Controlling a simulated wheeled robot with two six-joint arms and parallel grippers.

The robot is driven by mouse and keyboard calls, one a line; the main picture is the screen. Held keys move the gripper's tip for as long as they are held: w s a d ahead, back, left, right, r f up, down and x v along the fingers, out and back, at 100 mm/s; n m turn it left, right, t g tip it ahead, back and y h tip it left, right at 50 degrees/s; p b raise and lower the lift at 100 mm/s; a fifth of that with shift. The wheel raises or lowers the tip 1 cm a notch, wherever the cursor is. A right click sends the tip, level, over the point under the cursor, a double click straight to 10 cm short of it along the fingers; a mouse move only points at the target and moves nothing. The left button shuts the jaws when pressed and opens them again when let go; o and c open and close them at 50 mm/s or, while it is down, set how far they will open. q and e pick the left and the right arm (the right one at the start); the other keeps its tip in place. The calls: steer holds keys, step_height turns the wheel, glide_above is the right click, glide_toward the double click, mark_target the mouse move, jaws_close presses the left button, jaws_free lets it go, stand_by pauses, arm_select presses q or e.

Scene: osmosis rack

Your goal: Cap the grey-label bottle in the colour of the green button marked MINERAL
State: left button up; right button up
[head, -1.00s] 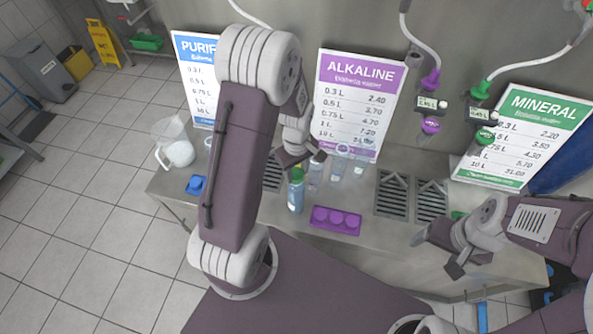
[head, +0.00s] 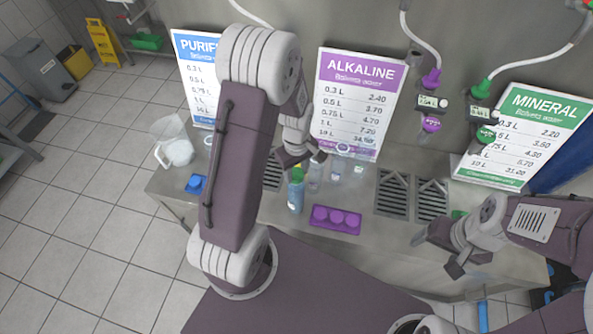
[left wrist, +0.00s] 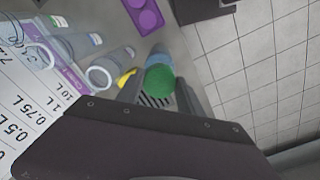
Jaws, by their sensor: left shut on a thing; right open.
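My left gripper (head: 297,158) is shut on a round green cap (left wrist: 160,80), seen between its fingers in the left wrist view. In the head view it is directly above a bluish bottle (head: 295,198), with green (head: 298,173) showing at the bottle's top. I cannot tell whether the cap is seated, or the label's colour. Other clear bottles (head: 314,178) stand just right of it; their open necks (left wrist: 103,75) show in the left wrist view. The green round MINERAL-side button (head: 485,135) is by the green price board (head: 525,135). My right gripper (head: 440,252) is open and empty.
A blue item (head: 195,184) and a white jug (head: 176,150) are at left. Drain grates (head: 392,197) are to the right. The purple board (head: 356,95) stands behind.

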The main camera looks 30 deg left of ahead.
arm_select(q)
steer(key=shift+r, duration=0.1)
stand_by(0.3)
steer(key=o, duration=1.9)
steer(key=shift+o, duration=0.2)
step_height(320, 180, up, 6)
steer(key=p, duration=0.5)
steer(key=shift+p, duration=0.4)
steer(key=shift+c, duration=0.2)
